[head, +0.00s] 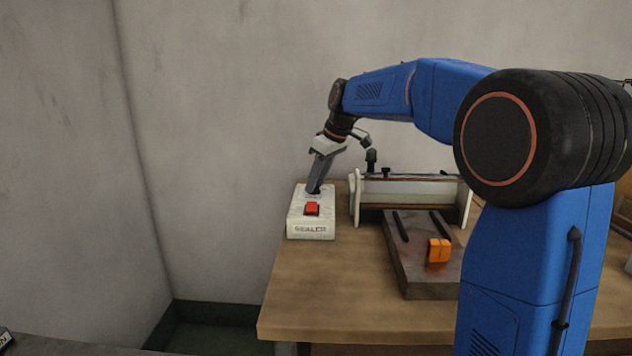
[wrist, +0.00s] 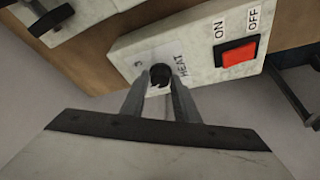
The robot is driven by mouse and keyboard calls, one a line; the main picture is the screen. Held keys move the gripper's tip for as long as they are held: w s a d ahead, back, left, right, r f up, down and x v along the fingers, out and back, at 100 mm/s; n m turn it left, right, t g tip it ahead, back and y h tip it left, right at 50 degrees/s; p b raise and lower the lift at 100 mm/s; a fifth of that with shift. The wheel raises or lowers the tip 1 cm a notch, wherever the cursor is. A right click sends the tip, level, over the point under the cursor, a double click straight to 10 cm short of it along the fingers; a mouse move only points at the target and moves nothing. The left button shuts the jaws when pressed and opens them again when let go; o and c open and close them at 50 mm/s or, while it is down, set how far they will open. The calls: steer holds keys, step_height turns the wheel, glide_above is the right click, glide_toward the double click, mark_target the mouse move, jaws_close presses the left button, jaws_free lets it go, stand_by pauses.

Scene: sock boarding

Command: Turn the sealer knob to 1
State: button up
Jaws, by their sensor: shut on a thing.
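The sealer control box (head: 311,222) is a pale box marked SEALER at the left end of the wooden table. In the wrist view its face (wrist: 125,50) carries a black knob (wrist: 160,74) beside the word HEAT. My gripper (head: 317,188) reaches down to the far part of the box. In the wrist view my gripper (wrist: 160,84) has its two grey fingers on either side of the knob, shut on it. The head view hides the knob behind the fingers. The dial marks are mostly hidden or too small to read, so I cannot tell the setting.
A red switch (head: 311,208) marked ON and OFF sits on the box near the knob. A white-ended sealer frame (head: 413,188) stands to the right, with a dark plate (head: 426,286) and an orange block (head: 439,250). The table (head: 300,295) is bare in front of the box.

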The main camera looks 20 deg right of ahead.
steer(key=shift+n, duration=0.6)
steer(key=shift+g, duration=0.3)
steer(key=o, duration=1.1)
steer(key=shift+c, duration=0.2)
steer(key=v, duration=1.7)
steer(key=shift+d, duration=0.4)
